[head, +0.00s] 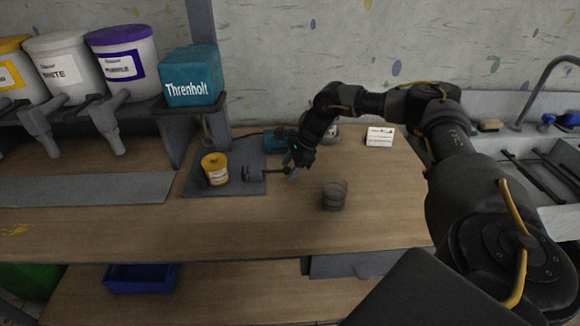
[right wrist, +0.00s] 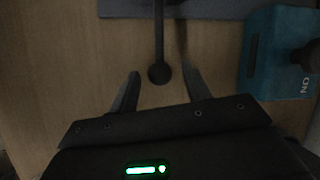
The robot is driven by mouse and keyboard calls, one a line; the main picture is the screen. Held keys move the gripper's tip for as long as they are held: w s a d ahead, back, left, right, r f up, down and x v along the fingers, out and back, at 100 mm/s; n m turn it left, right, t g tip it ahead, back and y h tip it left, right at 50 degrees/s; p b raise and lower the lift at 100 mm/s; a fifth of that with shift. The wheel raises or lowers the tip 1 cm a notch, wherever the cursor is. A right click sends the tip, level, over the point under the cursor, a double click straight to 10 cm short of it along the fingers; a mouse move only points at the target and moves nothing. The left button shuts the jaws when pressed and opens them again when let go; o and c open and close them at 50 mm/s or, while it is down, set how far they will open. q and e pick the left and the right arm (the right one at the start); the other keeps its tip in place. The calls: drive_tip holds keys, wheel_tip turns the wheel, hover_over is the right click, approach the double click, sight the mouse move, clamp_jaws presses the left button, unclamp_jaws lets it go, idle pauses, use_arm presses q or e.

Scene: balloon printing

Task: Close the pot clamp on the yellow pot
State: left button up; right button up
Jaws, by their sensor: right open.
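The yellow pot (head: 214,169) stands upright on a dark grey plate (head: 230,188) on the wooden bench. The pot clamp (head: 253,174) is a grey block to the right of the pot, with a dark rod pointing right. A gap shows between clamp block and pot. My right gripper (head: 292,172) is at the rod's right end. In the right wrist view the rod's round knob (right wrist: 159,74) lies between the two spread fingers, with gaps on both sides. Whether the fingers are level with the knob is unclear. My left gripper is not in view.
A teal device (head: 281,140) stands behind the clamp; it also shows in the right wrist view (right wrist: 279,60). A dark see-through round container (head: 335,194) stands right of the gripper. A teal Threnholt box (head: 190,80) is at the back left. The bench front is clear.

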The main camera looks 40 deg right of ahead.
drive_tip(key=shift+c, duration=0.5)
clamp_jaws()
drive_tip(key=w+a, duration=0.1)
drive_tip(key=a, duration=0.1)
drive_tip(key=w+a, duration=0.2)
drive_tip(key=shift+w, duration=0.1)
drive_tip(key=shift+o, duration=0.5)
unclamp_jaws()
drive_tip(key=b+v, duration=0.1)
drive_tip(key=v, duration=1)
drive_tip(key=shift+b, duration=0.4)
